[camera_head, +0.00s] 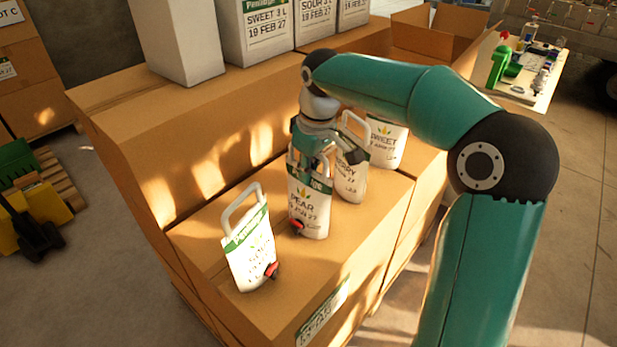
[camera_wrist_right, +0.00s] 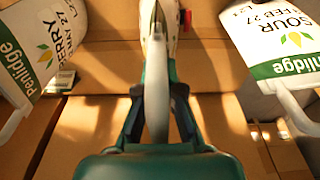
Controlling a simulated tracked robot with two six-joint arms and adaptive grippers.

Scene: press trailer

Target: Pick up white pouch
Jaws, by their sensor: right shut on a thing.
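Several white pouches with green bands and loop handles stand on the cardboard boxes in the head view. My right gripper (camera_head: 314,158) is shut on the handle of the white pouch marked PEAR (camera_head: 309,210), which is upright with a red tap low on its front. In the wrist view my right gripper (camera_wrist_right: 158,112) has a finger on each side of this pouch's handle, and the white pouch (camera_wrist_right: 160,22) shows edge-on beyond. I cannot tell whether its base touches the box. My left gripper is not in view.
A SOUR pouch (camera_head: 250,250) stands to the left, and a BERRY pouch (camera_head: 352,176) and a SWEET pouch (camera_head: 386,143) stand to the right, close by. White cartons (camera_head: 263,30) stand on a higher box behind. A side table (camera_head: 520,85) holds bottles.

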